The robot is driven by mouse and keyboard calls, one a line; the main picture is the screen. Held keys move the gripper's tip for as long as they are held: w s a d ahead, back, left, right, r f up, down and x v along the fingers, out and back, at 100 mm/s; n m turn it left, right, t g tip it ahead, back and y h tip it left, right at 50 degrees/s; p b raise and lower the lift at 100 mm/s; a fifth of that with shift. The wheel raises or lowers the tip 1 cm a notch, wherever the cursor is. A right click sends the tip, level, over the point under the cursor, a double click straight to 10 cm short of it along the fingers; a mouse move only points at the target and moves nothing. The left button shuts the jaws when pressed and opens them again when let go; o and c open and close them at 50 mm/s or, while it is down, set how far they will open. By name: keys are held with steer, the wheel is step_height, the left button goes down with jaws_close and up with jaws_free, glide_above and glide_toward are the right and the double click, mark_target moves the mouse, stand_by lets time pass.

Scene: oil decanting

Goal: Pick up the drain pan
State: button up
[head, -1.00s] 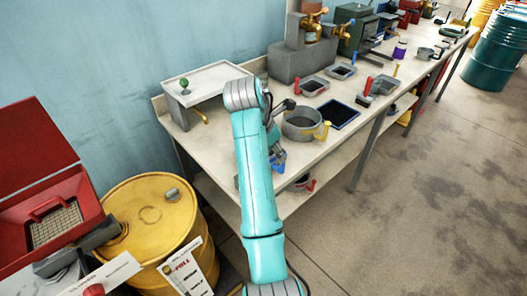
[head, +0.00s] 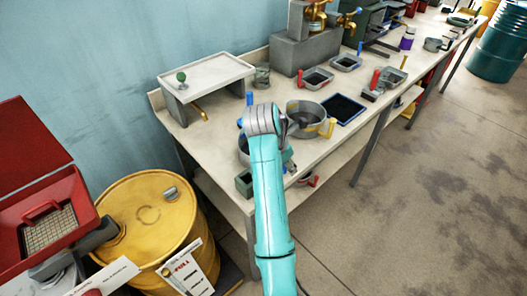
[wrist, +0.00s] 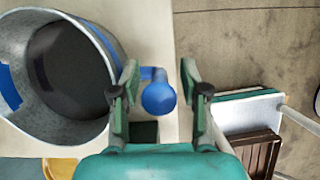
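A round grey metal pan (wrist: 100,118) with a dark inside and a blue band fills the left of the wrist view. Its blue handle (wrist: 158,99) sticks out to the right with a rounded end. My gripper (wrist: 160,72) is open, one finger on each side of the handle. I cannot tell whether either finger touches it. In the head view a grey round pan (head: 243,149) shows partly, hidden by my arm. My gripper is mostly behind the arm there. A second round pan (head: 308,116) with a yellow handle stands just behind it.
The long bench (head: 208,136) carries several small trays, a blue-edged flat tray (head: 342,110) and a raised white stand (head: 205,74). A small green box (head: 244,184) sits near the bench's front end. A yellow drum (head: 150,220) stands at lower left.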

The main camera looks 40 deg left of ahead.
jaws_close()
steer(key=shift+r, duration=0.15)
